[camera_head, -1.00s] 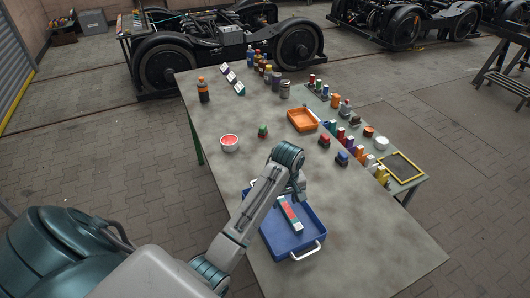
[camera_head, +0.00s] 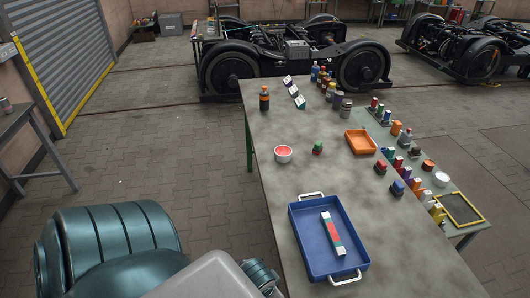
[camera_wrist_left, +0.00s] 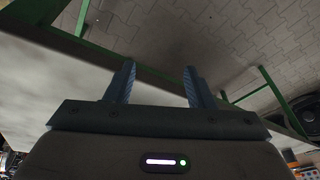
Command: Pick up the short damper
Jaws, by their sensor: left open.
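I cannot make out anything that is clearly a short damper. The nearest large item is a long narrow box (camera_head: 332,233) with white, red and green parts, lying in the blue tray (camera_head: 304,244) on the table. My left gripper (camera_wrist_left: 158,75) is open and empty in the left wrist view. Its fingers point past the table edge toward the paved floor. In the head view only parts of my left arm show at the bottom; its gripper is out of frame. My right gripper is not in view.
The grey table (camera_head: 275,190) also holds a red-filled bowl (camera_head: 283,154), an orange tray (camera_head: 361,141) and several bottles at the back. A lower side bench with small coloured items and a yellow frame (camera_head: 460,209) stands right. Bogies stand behind. Floor left of the table is clear.

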